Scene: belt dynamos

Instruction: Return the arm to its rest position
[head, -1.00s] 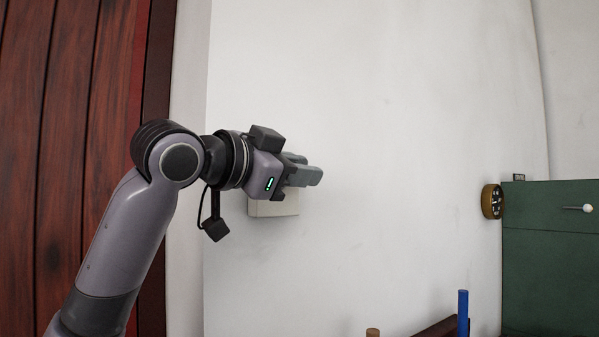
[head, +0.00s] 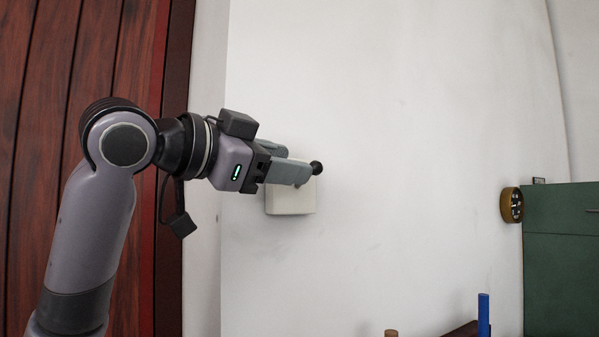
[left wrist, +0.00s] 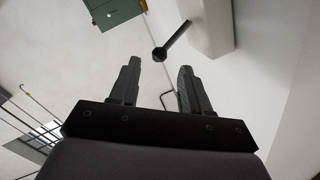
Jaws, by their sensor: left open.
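My left gripper (head: 290,164) is open in front of the white wall in the head view. A cream box (head: 291,198) on the wall sits behind and below its fingers. A dark round knob (head: 316,168) shows just past the fingertips. In the left wrist view, the open fingers (left wrist: 158,75) have nothing between them. A dark lever with a knobbed end (left wrist: 160,53) extends from the pale box (left wrist: 212,25) beyond the fingertips, apart from them in that view. The right gripper is not in view.
Dark red wood panelling (head: 60,80) is at the left. A green cabinet (head: 560,265) and a round brass-rimmed object (head: 511,205) are at the right. A blue cylinder (head: 484,315) stands at the bottom. The white wall (head: 420,120) between is bare.

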